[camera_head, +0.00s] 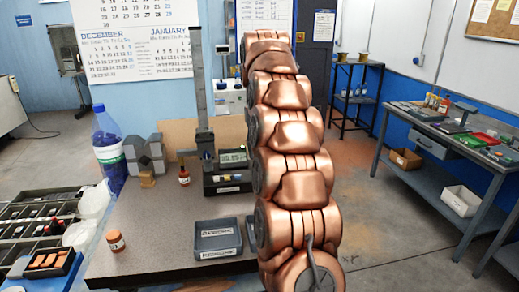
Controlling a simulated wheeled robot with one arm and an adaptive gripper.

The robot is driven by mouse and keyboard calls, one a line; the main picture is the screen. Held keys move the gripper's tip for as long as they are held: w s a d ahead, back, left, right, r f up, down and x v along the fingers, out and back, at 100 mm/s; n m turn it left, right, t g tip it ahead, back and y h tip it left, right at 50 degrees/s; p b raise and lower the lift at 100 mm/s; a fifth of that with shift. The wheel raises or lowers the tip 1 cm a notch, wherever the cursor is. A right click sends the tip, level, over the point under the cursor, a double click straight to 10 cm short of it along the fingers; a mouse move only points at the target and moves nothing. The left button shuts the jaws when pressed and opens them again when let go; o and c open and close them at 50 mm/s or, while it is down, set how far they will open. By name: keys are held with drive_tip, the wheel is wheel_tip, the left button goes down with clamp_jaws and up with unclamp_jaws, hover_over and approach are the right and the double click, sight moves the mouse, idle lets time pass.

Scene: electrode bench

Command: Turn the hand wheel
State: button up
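My copper-coloured arm rises through the middle of the picture and covers part of the bench (150,225). My gripper does not show; the arm's far end is near the top, and whatever lies behind it is hidden. I cannot make out a hand wheel in this view. A tall grey column (198,90) stands on the bench left of my arm, with a dark base. A dark device with a small green display (233,156) sits beside the column's base, close to my arm.
Grey labelled trays (216,238) lie near the bench's front. Dark compartment trays (40,215) fill the left. A side bench (440,150) stands right, beyond open floor.

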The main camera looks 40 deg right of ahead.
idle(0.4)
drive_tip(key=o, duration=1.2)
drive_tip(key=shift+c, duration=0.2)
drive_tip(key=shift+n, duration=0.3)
